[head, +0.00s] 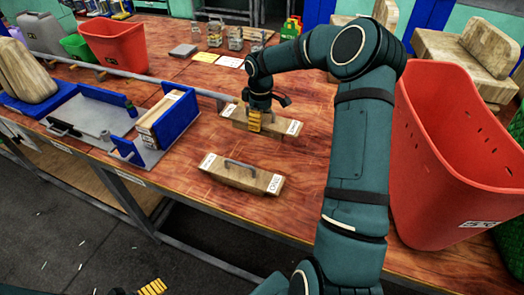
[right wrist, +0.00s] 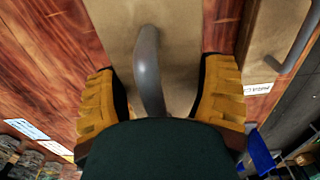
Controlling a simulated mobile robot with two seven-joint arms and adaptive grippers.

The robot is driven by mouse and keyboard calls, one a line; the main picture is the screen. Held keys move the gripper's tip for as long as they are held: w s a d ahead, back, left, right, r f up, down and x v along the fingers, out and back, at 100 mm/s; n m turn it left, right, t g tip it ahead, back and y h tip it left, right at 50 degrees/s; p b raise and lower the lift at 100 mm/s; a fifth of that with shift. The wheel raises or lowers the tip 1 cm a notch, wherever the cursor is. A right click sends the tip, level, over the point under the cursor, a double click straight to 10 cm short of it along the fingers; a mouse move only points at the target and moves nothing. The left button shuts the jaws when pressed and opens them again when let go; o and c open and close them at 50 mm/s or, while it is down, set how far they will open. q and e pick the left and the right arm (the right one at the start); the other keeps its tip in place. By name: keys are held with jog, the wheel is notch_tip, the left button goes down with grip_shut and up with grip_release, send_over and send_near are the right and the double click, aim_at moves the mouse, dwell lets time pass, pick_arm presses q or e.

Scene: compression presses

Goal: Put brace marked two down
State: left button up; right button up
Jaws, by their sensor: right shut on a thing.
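A wooden brace (head: 274,126) with a grey handle and white end labels is at the table's middle; its label is too small to read. My right gripper (head: 256,124) is over it. In the right wrist view my right gripper's yellow fingers (right wrist: 158,95) are at both sides of the wooden block (right wrist: 180,40), with the grey handle between them. It is shut on this brace. I cannot tell whether the brace touches the table. A second brace (head: 228,176), labelled ONE, lies nearer the front edge. My left gripper (head: 152,287) shows only partly at the bottom edge.
A press with blue ends and a pale bed (head: 100,118) stands left, with wooden slabs (head: 158,118) by its right end. A large red bin (head: 445,150) is at right, another red bin (head: 112,42) at back left. Paper cards (head: 206,57) lie farther back. Table around the braces is clear.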

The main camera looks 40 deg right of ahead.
aim_at(261, 146)
notch_tip(261, 146, down, 9)
jog(key=shift+r+b, duration=0.2)
jog(key=shift+b, duration=0.7)
jog(key=shift+r, duration=0.15)
jog(key=o, duration=1.2)
jog(key=shift+f, duration=0.2)
jog(key=shift+o, duration=0.2)
jog(key=shift+r, duration=0.1)
notch_tip(261, 146, up, 12)
jog(key=shift+r+p, duration=0.1)
jog(key=shift+p, duration=1.15)
